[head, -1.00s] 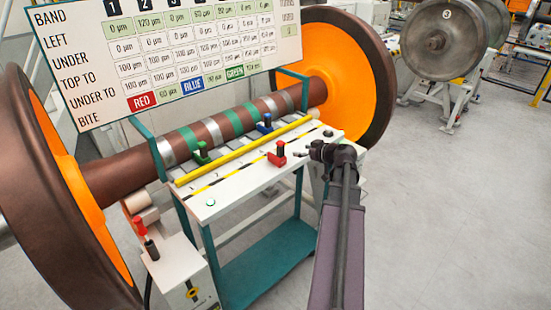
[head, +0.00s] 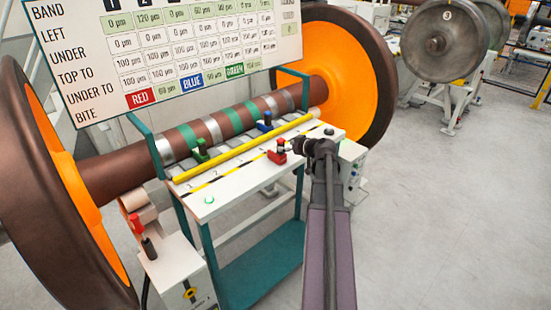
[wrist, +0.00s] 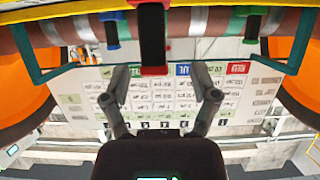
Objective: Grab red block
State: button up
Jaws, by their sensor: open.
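The red block (head: 277,156), with a black upright part, stands on the white table top (head: 226,184) near the right end of its front strip. In the wrist view the red block (wrist: 153,70) shows as a black bar with red ends, just beyond and between the fingertips. My gripper (head: 292,146) is close to the block's right side in the head view. In the wrist view my gripper (wrist: 160,82) has its two fingers spread apart with nothing held between them. Whether a finger touches the block cannot be told.
A green block (head: 201,151) and a blue block (head: 265,122) stand behind the yellow bar (head: 240,148). The banded axle (head: 115,174) runs behind them between two large wheels. A lettered board (head: 170,45) hangs above. Open floor lies right.

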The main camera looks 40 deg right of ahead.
aim_at(283, 145)
dwell(0.3)
jog(key=shift+d+f+b+x, duration=0.2)
jog(key=shift+b+x, duration=0.3)
jog(key=shift+x, duration=0.45)
jog(key=shift+d+f+b+x, duration=0.15)
jog(key=shift+b+x, duration=0.35)
jog(key=shift+x, duration=0.5)
jog(key=shift+w+f, duration=0.1)
jog(key=shift+w, duration=0.45)
grip_shut()
